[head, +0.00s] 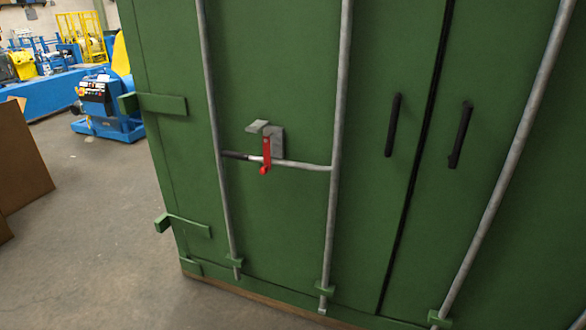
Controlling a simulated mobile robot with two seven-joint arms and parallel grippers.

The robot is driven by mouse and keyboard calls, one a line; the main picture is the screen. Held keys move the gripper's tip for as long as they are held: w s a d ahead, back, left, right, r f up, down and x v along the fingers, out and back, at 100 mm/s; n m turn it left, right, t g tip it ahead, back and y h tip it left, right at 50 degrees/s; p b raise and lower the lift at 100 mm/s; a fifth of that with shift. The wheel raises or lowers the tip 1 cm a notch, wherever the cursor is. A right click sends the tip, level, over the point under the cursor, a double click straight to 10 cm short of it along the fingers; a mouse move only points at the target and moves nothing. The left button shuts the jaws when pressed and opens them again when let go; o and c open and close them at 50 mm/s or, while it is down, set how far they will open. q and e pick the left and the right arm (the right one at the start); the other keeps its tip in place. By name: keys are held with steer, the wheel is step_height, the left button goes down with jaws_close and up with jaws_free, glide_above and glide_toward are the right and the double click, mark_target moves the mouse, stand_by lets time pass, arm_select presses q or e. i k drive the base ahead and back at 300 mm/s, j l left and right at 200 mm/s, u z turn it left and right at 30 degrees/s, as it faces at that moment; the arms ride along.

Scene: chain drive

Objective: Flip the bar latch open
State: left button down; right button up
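The bar latch shows on the green container door in the head view. Its grey metal bar (305,165) runs nearly level between two upright rods and ends at the left in a black grip (236,155). A red catch (266,151) hangs upright across the bar, with a rounded red end just below it. A grey bracket (277,142) is fixed to the door behind the catch, with a small plate (257,126) jutting out at its top. Neither of my grippers is in view.
The green door (290,220) fills most of the view. Upright grey rods (338,100) and two black handles (459,135) stand out from it. Green hinges (163,104) jut out at its left edge. Bare concrete floor (110,230) lies to the left, with a brown box (22,160).

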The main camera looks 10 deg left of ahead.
mark_target(265, 170)
steer(key=i+l, duration=1.15)
steer(key=l, duration=0.15)
